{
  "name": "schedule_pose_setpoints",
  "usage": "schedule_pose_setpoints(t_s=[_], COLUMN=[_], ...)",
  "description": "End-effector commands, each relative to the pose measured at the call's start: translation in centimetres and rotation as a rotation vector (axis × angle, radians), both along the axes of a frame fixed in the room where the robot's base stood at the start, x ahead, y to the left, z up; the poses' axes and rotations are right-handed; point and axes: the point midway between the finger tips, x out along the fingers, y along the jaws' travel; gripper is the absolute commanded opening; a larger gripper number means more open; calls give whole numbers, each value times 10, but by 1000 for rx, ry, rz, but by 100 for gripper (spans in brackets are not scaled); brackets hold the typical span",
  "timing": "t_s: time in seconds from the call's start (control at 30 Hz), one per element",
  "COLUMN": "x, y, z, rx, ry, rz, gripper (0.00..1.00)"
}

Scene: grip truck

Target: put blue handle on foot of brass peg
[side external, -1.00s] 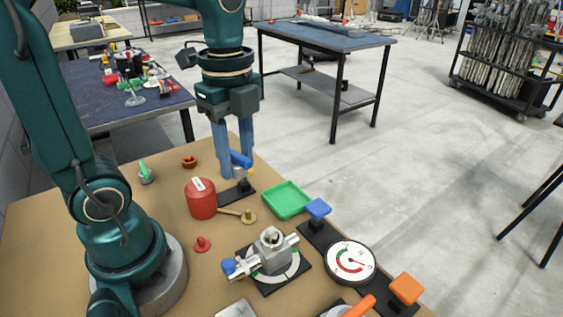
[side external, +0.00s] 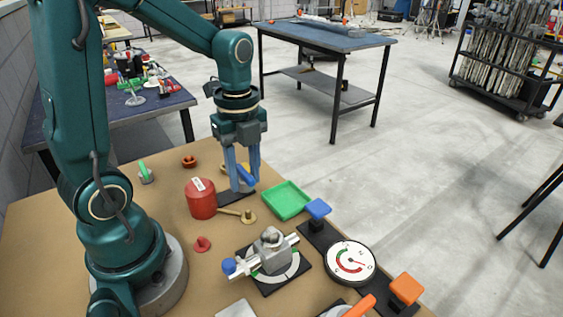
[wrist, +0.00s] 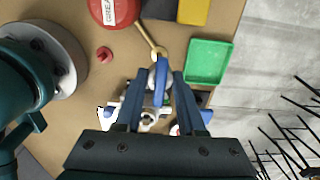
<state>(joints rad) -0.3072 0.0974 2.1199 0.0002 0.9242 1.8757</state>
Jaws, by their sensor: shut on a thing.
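The blue handle (side external: 246,176) is held between the fingertips of my gripper (side external: 243,184), which is shut on it. In the wrist view the handle (wrist: 160,82) points along the fingers. The brass peg (side external: 230,211) lies on the table beside the red canister, its round foot (side external: 248,217) at the right end. In the wrist view the foot (wrist: 158,51) shows just past the handle's far end. In the side view the handle is higher in the picture than the foot and apart from it. The exact height gap is hard to tell.
The red canister (side external: 201,199) stands left of the peg and a green tray (side external: 287,201) lies to its right. A clamp fixture (side external: 270,256) and a dial gauge (side external: 350,262) are nearer the front.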

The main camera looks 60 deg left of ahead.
Motion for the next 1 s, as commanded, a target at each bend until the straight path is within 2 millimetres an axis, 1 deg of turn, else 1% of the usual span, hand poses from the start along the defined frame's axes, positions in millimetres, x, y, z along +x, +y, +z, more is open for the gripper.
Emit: schedule_pose_setpoints(t_s=[0.17, 0.4, 0.6, 0.77, 1.0], x=[-1, -1, -1, -1, -1], y=[-2, -1, -1, -1, -1], z=[-12, -35, -47, -51, -51], rx=[-1, -1, -1, 0, 0], ry=[3, 4, 2, 0, 0], rz=[-4, -3, -2, -2, -2], gripper=[0, 0, 0, 0, 0])
